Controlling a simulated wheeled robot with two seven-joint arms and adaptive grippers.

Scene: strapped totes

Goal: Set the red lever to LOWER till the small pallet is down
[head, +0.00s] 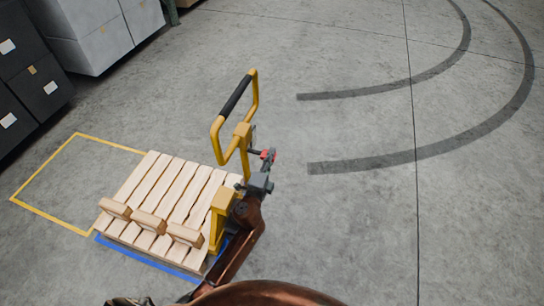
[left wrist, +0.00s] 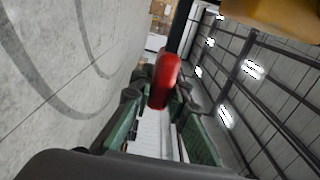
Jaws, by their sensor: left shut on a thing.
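The red lever (head: 270,155) is on the yellow pallet truck (head: 243,135), below its black-gripped handle loop. In the left wrist view the red lever (left wrist: 164,80) stands between the green finger pads. My left gripper (head: 262,172) is at the lever, shut on it; its arm partly hides the truck's lower mast. The small pallet (head: 178,188), of light wooden slats, lies to the left of the mast. Its forks and underside are hidden, so I cannot tell whether it touches the floor. No LOWER marking is legible. My right gripper is not in view.
Three wooden blocks (head: 150,221) line the pallet's near side. A blue floor line (head: 140,255) runs along its near edge; a yellow floor outline (head: 48,214) lies to the left. Dark cabinets (head: 30,75) and grey boxes (head: 100,35) stand upper left. The floor to the right is clear.

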